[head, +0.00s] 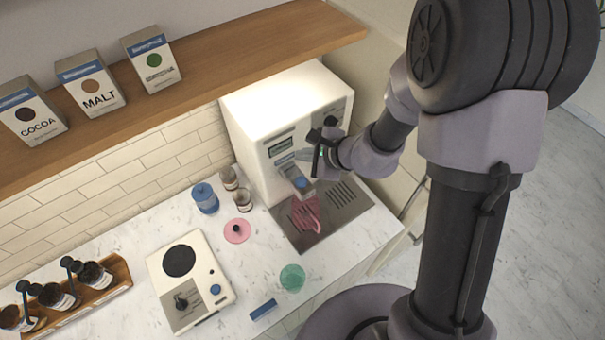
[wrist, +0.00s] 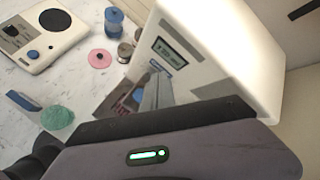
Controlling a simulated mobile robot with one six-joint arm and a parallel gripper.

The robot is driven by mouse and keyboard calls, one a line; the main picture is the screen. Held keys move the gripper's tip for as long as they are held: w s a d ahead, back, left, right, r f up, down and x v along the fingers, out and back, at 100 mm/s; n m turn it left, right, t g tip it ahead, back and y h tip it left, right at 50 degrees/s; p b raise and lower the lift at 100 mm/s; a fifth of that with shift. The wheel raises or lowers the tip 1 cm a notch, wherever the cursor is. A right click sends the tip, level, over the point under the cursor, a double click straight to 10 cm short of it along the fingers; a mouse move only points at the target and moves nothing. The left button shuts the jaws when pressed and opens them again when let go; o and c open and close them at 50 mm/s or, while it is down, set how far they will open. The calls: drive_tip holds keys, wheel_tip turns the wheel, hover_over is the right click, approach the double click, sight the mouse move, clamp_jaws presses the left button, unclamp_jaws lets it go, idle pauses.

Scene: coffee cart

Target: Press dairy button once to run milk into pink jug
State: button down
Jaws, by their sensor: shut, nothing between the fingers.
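The white dispensing machine (head: 262,110) stands at the back right of the counter, with a small screen and labels on its front; it also shows in the wrist view (wrist: 225,60). The pink jug (head: 306,212) sits on the machine's drip tray (head: 345,213), below the spout block with a blue patch (head: 301,182). My gripper (head: 303,156) is shut and empty, with its tips close to the machine's front panel. I cannot tell whether they touch it. The dairy button is not clearly seen. In the wrist view my gripper's body hides the lower part.
A pink lid (head: 237,231), a blue canister (head: 205,198) and small glass jars (head: 243,200) stand left of the machine. A cream hotplate device (head: 190,280), green lid (head: 292,278) and blue block (head: 263,309) lie nearer. A wooden shelf (head: 220,62) with boxes hangs above.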

drive_tip(key=b, duration=0.5)
hover_over(304, 183)
wheel_tip(304, 183, down, 7)
drive_tip(key=shift+f, duration=0.2)
drive_tip(key=shift+f+b, duration=0.7)
drive_tip(key=shift+b, duration=0.1)
idle(1.0)
drive_tip(key=shift+f+b, duration=0.45)
drive_tip(key=shift+b, duration=0.3)
drive_tip(key=shift+f+b, duration=0.45)
drive_tip(key=shift+b, duration=0.25)
idle(0.4)
idle(0.3)
drive_tip(key=shift+r+p, duration=0.55)
drive_tip(key=shift+r, duration=0.4)
